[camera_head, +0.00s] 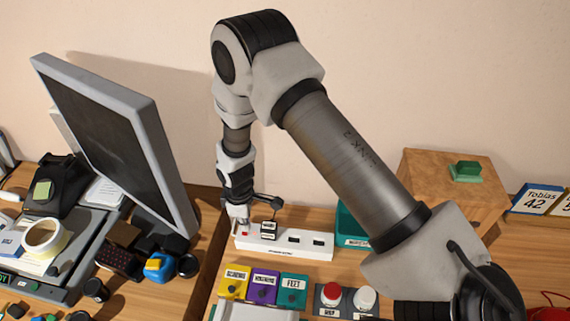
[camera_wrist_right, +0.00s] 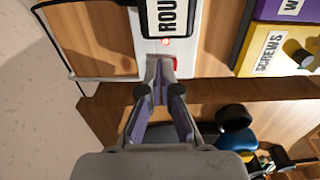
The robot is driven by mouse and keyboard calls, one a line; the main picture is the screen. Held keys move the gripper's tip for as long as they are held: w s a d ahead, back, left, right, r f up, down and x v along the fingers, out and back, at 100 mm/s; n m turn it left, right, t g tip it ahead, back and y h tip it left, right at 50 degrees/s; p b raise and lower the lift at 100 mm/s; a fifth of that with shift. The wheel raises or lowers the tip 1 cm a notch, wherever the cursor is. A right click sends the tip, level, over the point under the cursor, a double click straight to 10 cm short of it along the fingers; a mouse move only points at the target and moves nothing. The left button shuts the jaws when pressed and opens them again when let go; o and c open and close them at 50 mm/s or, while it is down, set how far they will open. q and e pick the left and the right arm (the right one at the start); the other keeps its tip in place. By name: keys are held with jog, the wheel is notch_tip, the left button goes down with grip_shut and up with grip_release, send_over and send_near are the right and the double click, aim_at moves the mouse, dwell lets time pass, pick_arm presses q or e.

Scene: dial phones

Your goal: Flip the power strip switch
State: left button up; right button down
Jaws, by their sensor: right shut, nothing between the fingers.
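The white power strip (camera_head: 310,253) lies on the desk in the head view, with several dark sockets and a black plug labelled "ROU…" (camera_wrist_right: 167,18) at its left part. It also shows in the right wrist view (camera_wrist_right: 203,52). My right gripper (camera_head: 240,224) is shut and empty, pointing down at the strip's left end. In the right wrist view its fingertips (camera_wrist_right: 160,68) are right beside the red switch (camera_wrist_right: 176,63), which they partly hide. I cannot tell whether they touch it. A small red light (camera_wrist_right: 166,41) glows between switch and plug. My left gripper is out of view.
Yellow, purple and teal labelled boxes (camera_head: 264,286) stand in front of the strip. A red button (camera_head: 332,296) and a white one are to their right. A monitor (camera_head: 120,140) stands left, a wooden box (camera_head: 450,190) right. The wall is close behind.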

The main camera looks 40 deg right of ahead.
jog(key=shift+f, duration=0.15)
notch_tip(320, 180, up, 7)
jog(key=p, duration=0.5)
jog(key=shift+p, duration=0.35)
